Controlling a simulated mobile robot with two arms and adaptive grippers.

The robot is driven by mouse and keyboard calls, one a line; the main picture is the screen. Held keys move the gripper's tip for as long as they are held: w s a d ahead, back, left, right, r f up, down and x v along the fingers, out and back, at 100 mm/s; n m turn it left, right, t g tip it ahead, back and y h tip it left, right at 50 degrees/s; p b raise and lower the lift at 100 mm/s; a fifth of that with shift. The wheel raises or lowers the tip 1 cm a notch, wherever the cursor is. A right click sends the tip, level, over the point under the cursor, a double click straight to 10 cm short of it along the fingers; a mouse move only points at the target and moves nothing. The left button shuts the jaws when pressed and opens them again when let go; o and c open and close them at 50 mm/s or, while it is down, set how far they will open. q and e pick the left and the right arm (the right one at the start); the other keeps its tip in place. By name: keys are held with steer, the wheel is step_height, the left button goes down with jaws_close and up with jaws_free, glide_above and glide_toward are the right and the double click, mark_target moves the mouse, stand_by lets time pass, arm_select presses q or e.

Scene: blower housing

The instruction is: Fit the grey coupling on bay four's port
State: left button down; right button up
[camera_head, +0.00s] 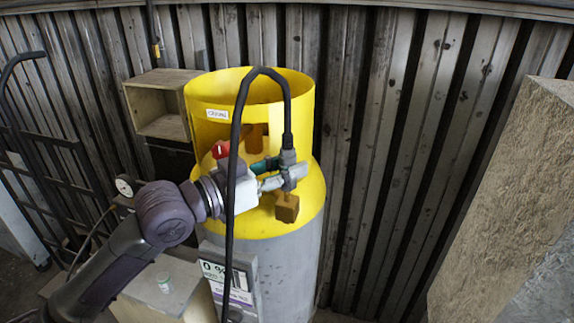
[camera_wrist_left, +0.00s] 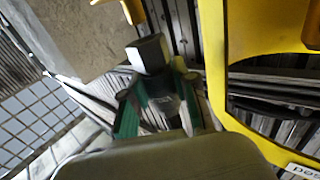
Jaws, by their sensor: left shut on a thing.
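The grey coupling (camera_head: 288,158) hangs at the end of a black hose (camera_head: 241,115) that loops up and over it. My left gripper (camera_head: 284,178) is shut on the coupling, in front of the yellow collar. In the left wrist view a grey block-shaped end, seemingly the coupling (camera_wrist_left: 150,54), shows beyond the green-sided fingers of my left gripper (camera_wrist_left: 158,92). A brass-coloured fitting (camera_head: 287,208) shows just below the coupling; I cannot tell whether they touch. No bay number is readable, so I cannot tell which port is bay four's. My right gripper is not in view.
A grey cylinder (camera_head: 285,265) with a yellow collar (camera_head: 302,115) fills the middle. A wooden box (camera_head: 160,88) stands behind it at left, a hand truck (camera_head: 45,165) at far left. A rough block (camera_head: 505,190) stands at right. Corrugated wall closes the back.

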mark_target(287, 192)
arm_select(q)
steer(key=shift+f+b, duration=0.4)
steer(key=shift+f, duration=0.3)
steer(key=shift+f+b, duration=0.45)
steer(key=shift+f, duration=0.35)
steer(key=c, duration=1.1)
jaws_free()
steer(key=o, duration=0.3)
steer(key=v, duration=1.2)
